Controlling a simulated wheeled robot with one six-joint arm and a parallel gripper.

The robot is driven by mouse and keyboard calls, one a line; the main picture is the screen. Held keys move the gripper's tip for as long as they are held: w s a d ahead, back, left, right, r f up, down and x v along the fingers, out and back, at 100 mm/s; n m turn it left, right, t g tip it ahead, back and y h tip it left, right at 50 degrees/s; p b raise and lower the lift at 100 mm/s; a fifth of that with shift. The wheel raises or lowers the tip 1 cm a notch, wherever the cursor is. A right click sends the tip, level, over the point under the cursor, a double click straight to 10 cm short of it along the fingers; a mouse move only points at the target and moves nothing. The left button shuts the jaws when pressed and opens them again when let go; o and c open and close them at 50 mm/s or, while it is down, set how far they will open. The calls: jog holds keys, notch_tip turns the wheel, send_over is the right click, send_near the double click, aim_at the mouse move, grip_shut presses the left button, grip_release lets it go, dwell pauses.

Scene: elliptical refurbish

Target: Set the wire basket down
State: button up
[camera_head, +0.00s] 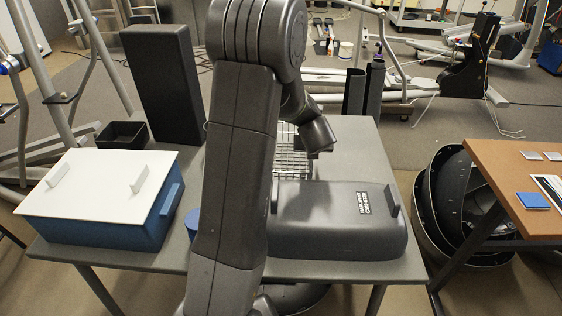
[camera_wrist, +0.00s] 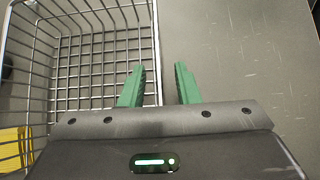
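The wire basket (camera_head: 291,158) is on the grey table behind my arm, and part of it is hidden. In the wrist view the metal basket (camera_wrist: 95,52) fills the left side, with bare tabletop beside it. My gripper (camera_wrist: 160,80) has two green fingers standing apart. The basket's right wall runs down into the gap between them. The left finger is on the basket's inner side and the right finger is outside it, with clear space between the right finger and the wall. In the head view the fingertips are hidden.
The grey table (camera_head: 350,155) also holds a dark grey case (camera_head: 335,225), a blue box with a white lid (camera_head: 105,190) and a small black bin (camera_head: 122,135). A yellow item (camera_wrist: 10,150) shows at the basket's lower left. A brown table (camera_head: 510,180) stands at right.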

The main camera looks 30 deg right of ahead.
jog(key=shift+w, duration=0.1)
grip_shut()
dwell(1.3)
